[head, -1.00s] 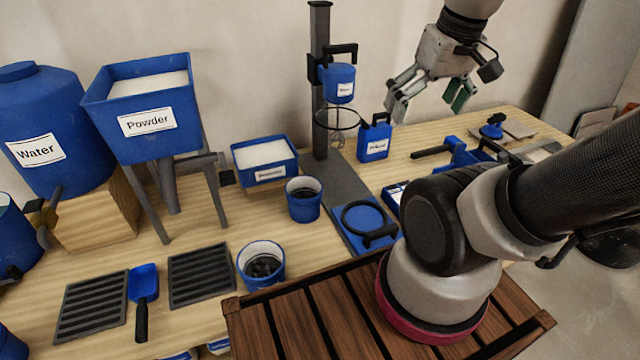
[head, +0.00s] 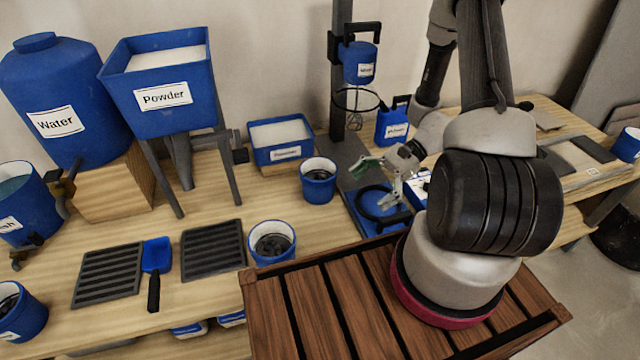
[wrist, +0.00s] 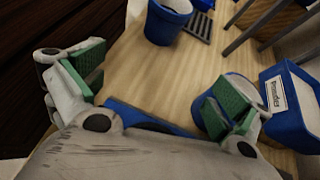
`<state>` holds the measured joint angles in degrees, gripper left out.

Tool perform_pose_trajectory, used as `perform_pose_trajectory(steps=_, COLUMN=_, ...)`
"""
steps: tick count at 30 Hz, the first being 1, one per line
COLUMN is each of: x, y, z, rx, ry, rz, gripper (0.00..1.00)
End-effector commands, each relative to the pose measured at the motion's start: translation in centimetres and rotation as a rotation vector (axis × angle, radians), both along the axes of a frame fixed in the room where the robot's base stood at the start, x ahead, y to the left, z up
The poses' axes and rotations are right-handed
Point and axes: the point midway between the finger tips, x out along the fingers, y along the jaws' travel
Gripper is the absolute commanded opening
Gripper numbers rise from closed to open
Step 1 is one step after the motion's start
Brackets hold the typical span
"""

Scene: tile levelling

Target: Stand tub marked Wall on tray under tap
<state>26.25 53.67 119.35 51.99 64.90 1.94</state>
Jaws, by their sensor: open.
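My gripper (head: 378,183) is open and empty, low over the blue base with a black ring (head: 362,222). In the wrist view its green-padded fingers (wrist: 158,85) are spread wide. One blue tub (head: 319,183) stands left of the gripper; the right finger partly covers it in the wrist view. Another blue tub (head: 272,243), holding dark pieces, stands at the bench front and shows at the top of the wrist view (wrist: 168,24). A third tub (head: 20,312) is cut off at lower left. I cannot read "Wall" on any. Slatted grey trays (head: 106,277) (head: 213,250) lie at left, not directly below a tap (head: 66,188).
A blue scoop (head: 156,258) lies between the trays. The Water tank (head: 50,85), Powder hopper (head: 160,85) and a labelled bin (head: 280,150) line the back. A mixer stand (head: 339,60) rises behind my gripper. A slatted wooden deck (head: 330,320) is in front.

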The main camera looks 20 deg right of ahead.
Motion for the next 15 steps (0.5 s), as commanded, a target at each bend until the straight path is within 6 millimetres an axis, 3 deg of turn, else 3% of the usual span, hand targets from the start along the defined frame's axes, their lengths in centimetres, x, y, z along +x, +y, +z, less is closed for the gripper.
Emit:
perform_pose_trajectory(steps=3, x=2.6, y=1.5, z=-3.9, rx=0.084, ry=0.074, rz=-0.194, gripper=1.00)
perform_pose_trajectory(steps=6, x=6.3, y=2.5, z=-6.1, rx=0.140, ry=0.094, rz=-0.355, gripper=1.00)
perform_pose_trajectory(steps=10, x=11.1, y=2.2, z=-5.6, rx=0.178, ry=0.054, rz=-0.490, gripper=1.00)
perform_pose_trajectory(steps=15, x=13.8, y=2.6, z=-4.9, rx=0.216, ry=0.041, rz=-0.578, gripper=1.00)
